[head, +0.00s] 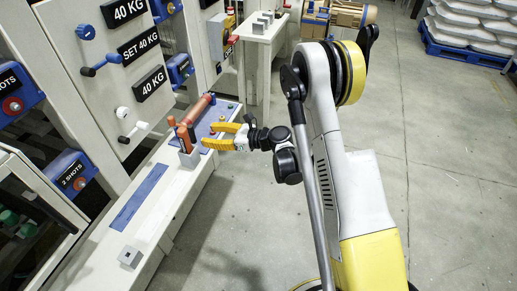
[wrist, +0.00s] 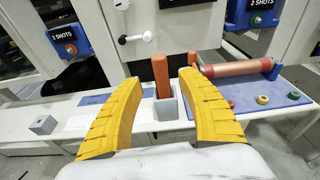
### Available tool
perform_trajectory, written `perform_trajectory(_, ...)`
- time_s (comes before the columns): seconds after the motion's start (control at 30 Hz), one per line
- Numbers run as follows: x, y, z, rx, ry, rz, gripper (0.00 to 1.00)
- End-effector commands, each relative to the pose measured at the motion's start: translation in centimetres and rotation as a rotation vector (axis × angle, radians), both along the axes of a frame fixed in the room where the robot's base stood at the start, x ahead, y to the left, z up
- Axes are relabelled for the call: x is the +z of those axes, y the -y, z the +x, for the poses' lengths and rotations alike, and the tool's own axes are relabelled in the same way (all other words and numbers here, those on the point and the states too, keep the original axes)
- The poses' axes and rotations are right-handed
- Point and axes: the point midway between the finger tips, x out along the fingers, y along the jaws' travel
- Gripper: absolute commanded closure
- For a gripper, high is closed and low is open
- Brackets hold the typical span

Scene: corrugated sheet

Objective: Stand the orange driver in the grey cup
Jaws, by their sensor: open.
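The orange driver (wrist: 161,76) stands upright in the grey cup (wrist: 168,110), its lower end hidden by the cup walls. In the head view, the driver (head: 185,137) and the cup (head: 188,158) are on the white bench, left of my gripper (head: 203,135). My gripper is open, its yellow fingers pointing at the driver. In the wrist view, the driver shows in the gap between the two fingertips (wrist: 160,76), with clear space on both sides. Nothing is held.
A blue mat (wrist: 265,96) with a reddish roller (wrist: 236,68) and small coloured rings lies beside the cup. A grey block (wrist: 43,125) and a blue strip (head: 138,198) are on the bench (head: 165,210). Machine panels with levers rise behind.

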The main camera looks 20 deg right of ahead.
Motion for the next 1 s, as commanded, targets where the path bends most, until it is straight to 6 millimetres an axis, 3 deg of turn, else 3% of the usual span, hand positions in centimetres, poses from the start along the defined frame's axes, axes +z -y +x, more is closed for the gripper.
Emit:
perform_trajectory(0.17, 4.4, -0.1, -0.9, 0.053, 0.121, -0.257, 0.54)
perform_trajectory(0.37, 10.2, 0.8, -4.9, 0.197, 0.331, -0.7, 0.54)
perform_trajectory(0.5, 13.3, 2.0, -9.4, 0.34, 0.474, -1.0, 0.54)
perform_trajectory(0.7, 16.2, 4.7, -17.1, 0.602, 0.67, -1.409, 0.54)
perform_trajectory(0.9, 17.2, 8.3, -25.1, 0.929, 0.843, -1.77, 0.54)
perform_trajectory(1.0, 17.1, 9.9, -28.1, 1.084, 0.908, -1.901, 0.54)
